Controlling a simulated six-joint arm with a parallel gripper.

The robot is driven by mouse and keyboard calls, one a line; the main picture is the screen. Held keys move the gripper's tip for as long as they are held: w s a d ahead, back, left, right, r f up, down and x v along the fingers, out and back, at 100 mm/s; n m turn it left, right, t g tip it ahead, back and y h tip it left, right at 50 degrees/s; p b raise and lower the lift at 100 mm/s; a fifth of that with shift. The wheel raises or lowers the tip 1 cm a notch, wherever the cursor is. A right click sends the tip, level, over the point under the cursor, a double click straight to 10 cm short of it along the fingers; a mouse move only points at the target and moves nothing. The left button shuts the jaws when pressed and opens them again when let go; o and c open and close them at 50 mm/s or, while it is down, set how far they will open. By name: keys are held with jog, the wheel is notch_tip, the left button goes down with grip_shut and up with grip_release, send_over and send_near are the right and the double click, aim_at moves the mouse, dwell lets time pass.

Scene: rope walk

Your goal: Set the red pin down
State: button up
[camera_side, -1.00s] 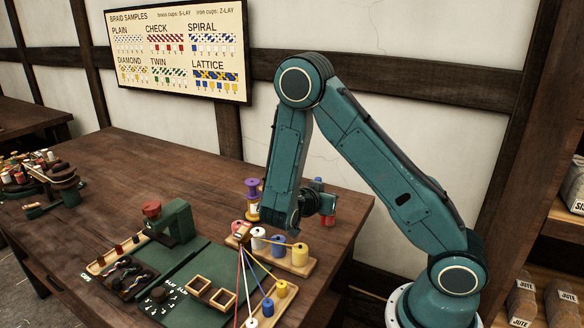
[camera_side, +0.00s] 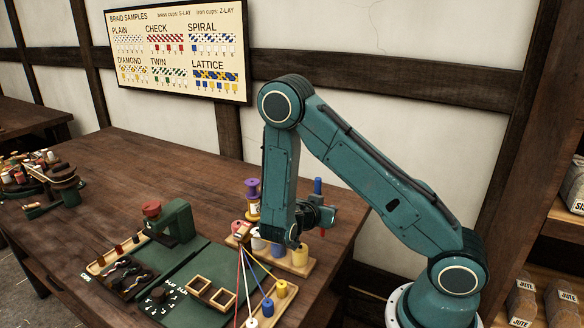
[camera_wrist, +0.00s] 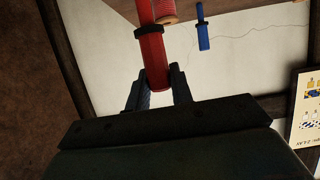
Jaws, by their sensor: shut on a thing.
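My gripper (camera_side: 326,217) is at the back of the bench, above and behind the spool board. In the wrist view, my gripper (camera_wrist: 157,82) is shut on the red pin (camera_wrist: 153,50), a long red rod with a dark collar. One finger is on each side of its end. The pin runs off the top of that view, so its other end is out of sight. In the side view, a red part (camera_side: 333,219) shows beside the fingers, mostly hidden by them.
A blue pin (camera_side: 318,186) shows just behind my gripper, also in the wrist view (camera_wrist: 203,32). A red-wound spool (camera_wrist: 167,11) is near the held pin. A board (camera_side: 293,268) with several spools lies in front. The bench's left side (camera_side: 120,165) has free room.

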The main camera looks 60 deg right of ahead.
jog(key=shift+f, duration=0.55)
jog(key=o, duration=0.9)
jog(key=shift+o, duration=0.2)
jog(key=shift+r, duration=0.1)
jog(key=shift+r, duration=0.4)
jog(key=shift+a+r, duration=0.2)
jog(key=v, duration=1.1)
jog(key=shift+a, duration=0.3)
jog(key=shift+r, duration=0.1)
